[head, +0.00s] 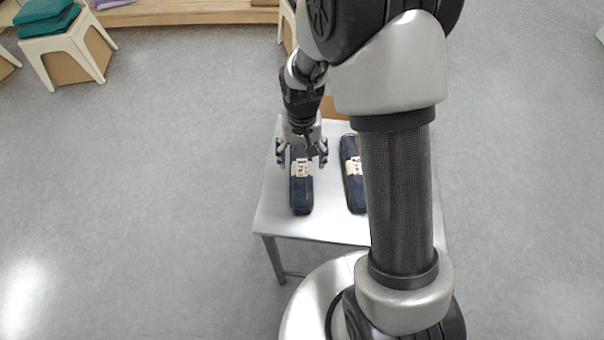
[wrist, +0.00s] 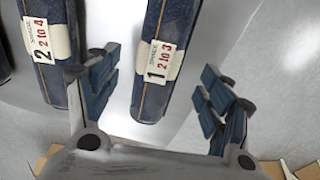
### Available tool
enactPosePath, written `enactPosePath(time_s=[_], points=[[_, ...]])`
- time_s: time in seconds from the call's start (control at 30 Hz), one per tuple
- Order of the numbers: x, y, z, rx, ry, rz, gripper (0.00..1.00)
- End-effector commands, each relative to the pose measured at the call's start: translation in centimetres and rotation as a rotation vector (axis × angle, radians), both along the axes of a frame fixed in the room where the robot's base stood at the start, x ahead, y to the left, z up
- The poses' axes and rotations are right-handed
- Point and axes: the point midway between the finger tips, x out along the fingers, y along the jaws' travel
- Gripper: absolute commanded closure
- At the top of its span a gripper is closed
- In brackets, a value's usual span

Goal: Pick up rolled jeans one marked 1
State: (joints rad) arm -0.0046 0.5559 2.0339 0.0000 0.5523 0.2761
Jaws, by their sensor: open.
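The rolled jeans marked 1 (wrist: 165,65) are a dark blue roll with a white label reading "1" and "2 to 3". In the head view the left roll (head: 301,195) lies on the white table, directly under my gripper (head: 302,158). In the wrist view my gripper (wrist: 163,100) is open, with one finger on each side of the roll marked 1. The fingers look apart from it; the height between them is hard to judge. The roll's far end is cut off by the wrist view.
A second roll, marked 2 (wrist: 45,45), lies beside it in the wrist view; the head view shows the right roll (head: 353,180) partly beside my arm. The white table (head: 325,228) has bare surface in front. Stools with green folded cloth (head: 48,22) stand far left.

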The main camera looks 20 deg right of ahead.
Motion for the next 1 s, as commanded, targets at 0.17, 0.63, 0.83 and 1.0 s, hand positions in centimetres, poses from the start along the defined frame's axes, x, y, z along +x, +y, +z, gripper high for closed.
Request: enactPosePath(time_s=[0.17,0.63,0.83,1.0], points=[[0.0,0.0,-2.5,0.000,0.001,0.000,0.27],[0.2,-0.2,-7.3,0.000,0.001,0.000,0.27],[0.3,-0.2,-8.0,0.000,-0.001,0.000,0.27],[0.3,-0.2,-7.9,0.000,-0.001,0.000,0.31]])
